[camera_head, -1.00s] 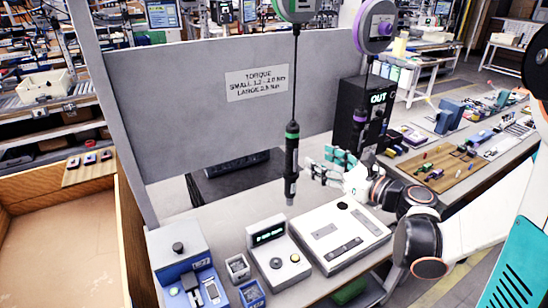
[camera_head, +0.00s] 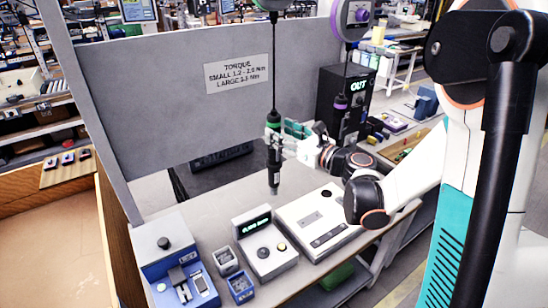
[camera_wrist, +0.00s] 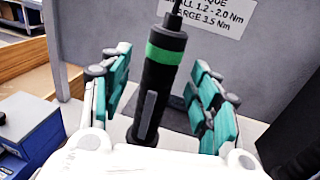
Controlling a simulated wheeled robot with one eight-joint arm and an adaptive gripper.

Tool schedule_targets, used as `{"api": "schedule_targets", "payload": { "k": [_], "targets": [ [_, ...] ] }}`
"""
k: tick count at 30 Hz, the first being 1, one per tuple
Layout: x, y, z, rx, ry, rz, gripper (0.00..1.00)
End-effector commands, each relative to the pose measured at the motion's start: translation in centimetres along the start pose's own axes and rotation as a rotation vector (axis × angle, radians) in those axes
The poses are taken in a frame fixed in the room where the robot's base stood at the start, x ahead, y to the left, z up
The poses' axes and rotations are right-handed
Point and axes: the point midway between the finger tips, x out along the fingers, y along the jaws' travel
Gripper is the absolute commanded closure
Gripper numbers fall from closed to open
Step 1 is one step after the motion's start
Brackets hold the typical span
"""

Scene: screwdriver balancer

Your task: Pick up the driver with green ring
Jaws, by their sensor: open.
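The driver with the green ring (camera_head: 273,165) hangs upright on a cable from a balancer (camera_head: 270,4) above the bench. In the wrist view its black body and green ring (camera_wrist: 164,54) stand between the two teal fingers of my gripper (camera_wrist: 160,100). The fingers are apart, with a gap visible on each side of the driver. In the head view my gripper (camera_head: 283,140) is at the driver's upper body from the right and partly covers it. The driver's lower end is hidden behind my gripper in the wrist view.
A second driver with a purple ring (camera_head: 341,101) hangs to the right, before a black OUT box (camera_head: 357,88). Below are a small display unit (camera_head: 264,246), a white panel (camera_head: 318,222), blue bins (camera_head: 240,288) and a blue fixture (camera_head: 174,264). A grey partition (camera_head: 150,100) stands behind.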

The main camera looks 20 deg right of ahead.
Motion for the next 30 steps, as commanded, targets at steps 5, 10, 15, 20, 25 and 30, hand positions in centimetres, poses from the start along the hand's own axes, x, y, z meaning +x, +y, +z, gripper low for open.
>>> {"api": "schedule_targets", "payload": {
  "k": [5,10,15,20,25,30],
  "targets": [
    [2.8,0.0,-0.1,0.0,0.0,0.003,0.44],
    [3.6,-0.1,-0.1,0.0,0.0,0.001,0.44],
    [3.6,-0.1,-0.1,0.0,0.0,0.0,0.51],
    [3.6,-0.1,-0.1,0.0,0.0,0.0,0.87],
    [3.6,-0.1,0.0,0.0,0.0,0.0,1.0],
    [3.6,-0.1,0.0,0.0,0.0,0.0,1.0]
  ]
}}
